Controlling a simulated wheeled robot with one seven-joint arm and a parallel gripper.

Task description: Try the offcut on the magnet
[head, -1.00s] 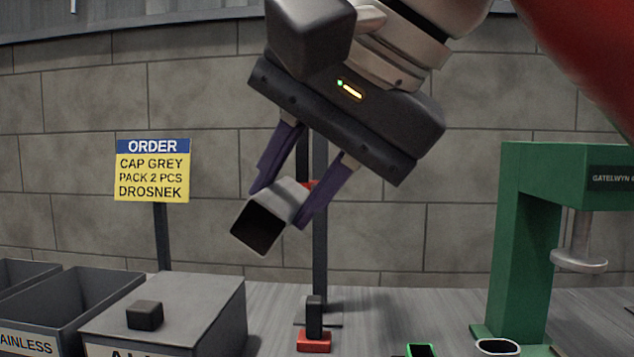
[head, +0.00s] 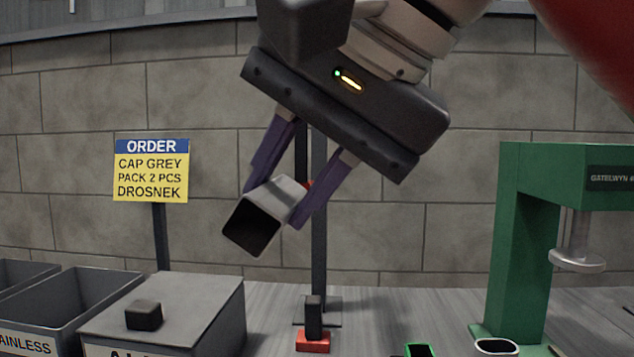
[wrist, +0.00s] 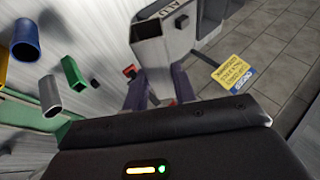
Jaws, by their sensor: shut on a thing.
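The offcut, a short grey square tube (head: 284,193) with a dark open end, is held between the two purple fingers of my gripper (head: 273,205) in the head view. My gripper is shut on it, tilted, in the air above the bench. The tube also shows in the wrist view (wrist: 149,52). A dark upright post (head: 319,235) stands behind the tube, with a small red piece on it mostly hidden by the tube and a finger. A red block (head: 313,342) with a black upright part sits low at the post's front. I cannot tell which red piece is the magnet.
A lidded grey box (head: 190,300) with a black knob stands at lower left, beside open grey bins (head: 75,300). A yellow order sign (head: 152,175) stands behind. A green press (head: 520,240) is at right. Green, white-rimmed and blue tube pieces (wrist: 25,42) lie near it.

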